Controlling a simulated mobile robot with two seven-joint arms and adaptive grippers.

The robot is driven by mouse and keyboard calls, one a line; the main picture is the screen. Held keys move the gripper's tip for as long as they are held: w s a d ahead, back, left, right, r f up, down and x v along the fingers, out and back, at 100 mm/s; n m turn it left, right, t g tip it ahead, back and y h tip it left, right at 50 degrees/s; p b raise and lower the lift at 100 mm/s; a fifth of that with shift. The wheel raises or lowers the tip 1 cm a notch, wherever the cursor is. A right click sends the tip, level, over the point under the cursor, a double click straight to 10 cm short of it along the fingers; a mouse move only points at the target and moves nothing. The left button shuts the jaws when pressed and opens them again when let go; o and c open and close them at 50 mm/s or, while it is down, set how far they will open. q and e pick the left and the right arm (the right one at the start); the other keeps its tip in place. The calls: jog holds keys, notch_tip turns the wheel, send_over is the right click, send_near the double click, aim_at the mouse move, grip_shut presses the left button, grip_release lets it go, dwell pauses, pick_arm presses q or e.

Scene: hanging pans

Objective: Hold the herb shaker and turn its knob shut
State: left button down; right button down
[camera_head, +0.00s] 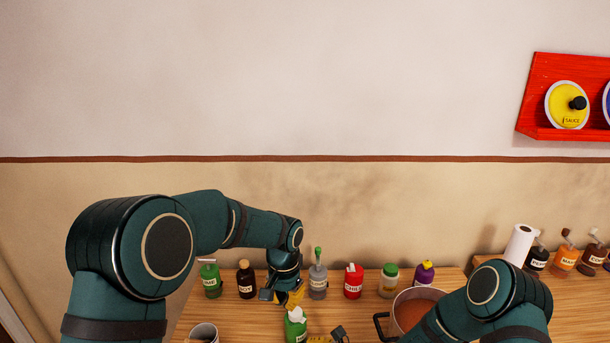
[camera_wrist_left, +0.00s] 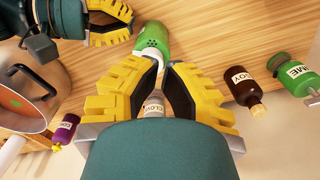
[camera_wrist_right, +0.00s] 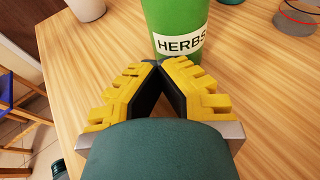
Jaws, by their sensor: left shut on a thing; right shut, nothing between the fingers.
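The green herb shaker (camera_head: 296,327) stands on the wooden table with a pale upper part in the head view. My left gripper (camera_head: 288,297) reaches down at its upper end. The shaker's HERBS label (camera_wrist_right: 181,44) faces the right wrist camera. My right gripper (camera_wrist_right: 159,64) is shut and empty, its tips just in front of the shaker's lower body; I cannot tell whether they touch. The knob is not clearly visible.
Behind stand a lime bottle (camera_head: 211,283), a soy bottle (camera_head: 245,284), a clove bottle (camera_head: 318,281) and a red chili bottle (camera_head: 353,284). A pot (camera_head: 386,321) of orange-brown food is at right. A cup (camera_head: 203,331) is at front left.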

aim_at(288, 321)
pick_arm(q)
jog(key=shift+s+d+f, duration=0.25)
jog(key=shift+d+f, duration=0.05)
jog(key=shift+f, duration=0.6)
jog(key=shift+s+d+f, duration=0.2)
jog(key=shift+d+f, duration=0.1)
jog(key=shift+f, duration=0.6)
jog(key=shift+s+d+f, duration=0.25)
jog(key=shift+d+f, duration=0.05)
jog(key=shift+f, duration=0.6)
jog(key=shift+s+f, duration=0.15)
jog(key=shift+f, duration=0.3)
jog(key=shift+w, duration=0.25)
jog(key=shift+w+d, duration=0.1)
jog(key=shift+w, duration=0.45)
jog(key=shift+w+a, duration=0.35)
jog(key=shift+a, duration=0.35)
jog(key=shift+a, duration=0.1)
